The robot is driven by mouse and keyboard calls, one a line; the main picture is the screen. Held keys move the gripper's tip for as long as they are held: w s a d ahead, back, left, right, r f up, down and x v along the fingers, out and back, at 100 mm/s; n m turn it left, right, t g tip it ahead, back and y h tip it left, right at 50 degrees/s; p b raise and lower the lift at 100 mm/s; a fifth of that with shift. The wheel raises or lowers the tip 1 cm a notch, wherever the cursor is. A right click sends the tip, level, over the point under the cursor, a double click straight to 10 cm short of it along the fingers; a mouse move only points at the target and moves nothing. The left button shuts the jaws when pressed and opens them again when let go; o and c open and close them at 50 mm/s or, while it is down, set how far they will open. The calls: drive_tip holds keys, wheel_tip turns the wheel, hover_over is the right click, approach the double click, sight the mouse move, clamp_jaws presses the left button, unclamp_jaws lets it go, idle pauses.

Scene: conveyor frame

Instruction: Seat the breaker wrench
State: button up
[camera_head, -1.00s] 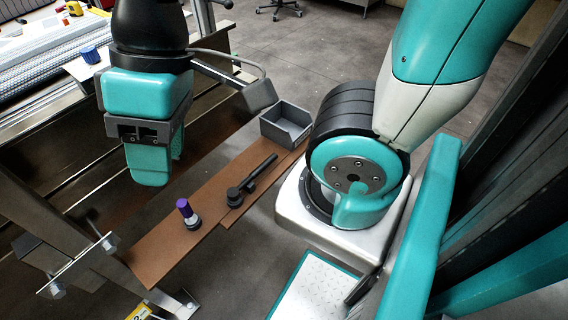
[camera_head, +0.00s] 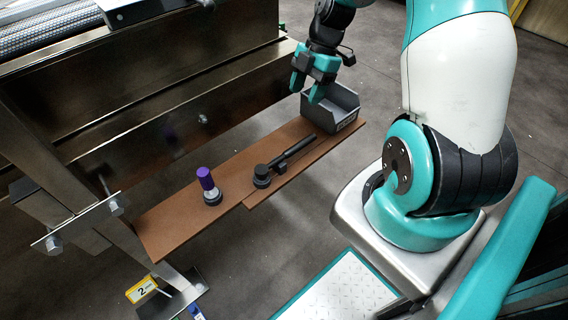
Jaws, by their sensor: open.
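The dark breaker wrench (camera_head: 294,151) lies on a brown board (camera_head: 231,183), its round head toward the lower left and its handle toward the upper right. A small dark block touches or sits beside its shaft; I cannot tell which. A purple cylinder (camera_head: 205,179) stands upright on a grey round base left of the wrench head. My gripper (camera_head: 305,90) points down with its teal fingers apart, near the left side of the grey bin and beyond the handle end. It appears empty and apart from the wrench.
The open grey bin (camera_head: 345,125) stands at the board's far right end. The metal conveyor frame (camera_head: 180,75) runs along the left and back. A bolted bracket (camera_head: 83,226) sticks out at the lower left.

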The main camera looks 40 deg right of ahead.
drive_tip(key=b, duration=0.3)
hover_over(284, 153)
drive_tip(key=d, duration=0.3)
wheel_tip(284, 153, down, 12)
drive_tip(key=shift+s+r, duration=0.15)
drive_tip(key=shift+r, duration=0.05)
drive_tip(key=x, duration=0.3)
drive_tip(key=b+x, duration=0.1)
drive_tip(key=x, duration=0.1)
drive_tip(key=shift+a+f, duration=0.3)
drive_tip(key=shift+a, duration=0.05)
clamp_jaws()
drive_tip(key=shift+r, duration=0.15)
